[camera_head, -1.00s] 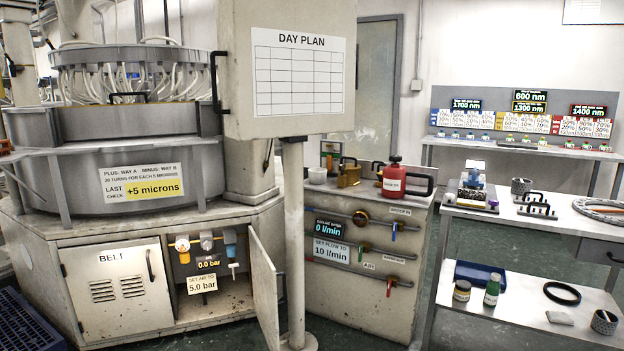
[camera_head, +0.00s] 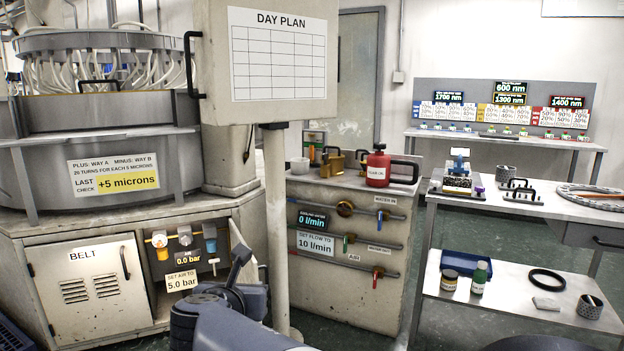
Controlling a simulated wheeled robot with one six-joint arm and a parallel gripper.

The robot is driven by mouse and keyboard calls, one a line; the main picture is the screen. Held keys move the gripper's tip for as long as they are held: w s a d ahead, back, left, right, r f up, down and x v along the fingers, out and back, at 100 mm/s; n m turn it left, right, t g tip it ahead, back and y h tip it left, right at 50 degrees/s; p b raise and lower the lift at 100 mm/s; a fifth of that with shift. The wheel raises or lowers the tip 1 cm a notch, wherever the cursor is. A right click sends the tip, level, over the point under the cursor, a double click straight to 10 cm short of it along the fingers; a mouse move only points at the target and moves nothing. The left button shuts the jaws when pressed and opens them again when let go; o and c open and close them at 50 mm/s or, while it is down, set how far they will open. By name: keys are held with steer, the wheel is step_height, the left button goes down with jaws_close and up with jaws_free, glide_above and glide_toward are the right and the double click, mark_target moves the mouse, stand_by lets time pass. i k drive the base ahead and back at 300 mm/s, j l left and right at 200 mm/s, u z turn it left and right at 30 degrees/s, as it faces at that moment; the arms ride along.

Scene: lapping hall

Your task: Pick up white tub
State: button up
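A small whitish tub (camera_head: 300,167) stands on top of the cream cabinet (camera_head: 350,183), near its back left corner, left of a brass-coloured can. It is small in the picture, and I cannot make out its contents. Part of my arm shows at the bottom of the view, in front of the belt cabinet and the post. The far end of my arm (camera_head: 241,263) is small and dark there. I cannot make out whether its fingers are open or shut. It is well apart from the tub.
A brass can (camera_head: 332,164) and a red can (camera_head: 377,170) share the cabinet top. A post (camera_head: 276,230) and an open cabinet door stand left of it. A bench (camera_head: 520,205) with a lower shelf is at right. Green floor shows between.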

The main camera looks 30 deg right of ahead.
mark_target(298, 166)
steer(key=i+l+z, duration=0.3)
steer(key=i, duration=0.15)
steer(key=i+l+z, duration=0.2)
steer(key=i+z, duration=0.45)
steer(key=i, duration=0.25)
steer(key=i+u, duration=0.2)
steer(key=i, duration=0.25)
steer(key=i+l+u, duration=0.25)
steer(key=i, duration=0.15)
steer(key=i+l+u, duration=0.2)
steer(key=i, duration=0.25)
steer(key=i+l+u, duration=0.25)
steer(key=i, duration=0.15)
steer(key=i+j+z, duration=0.15)
steer(key=k+j, duration=0.05)
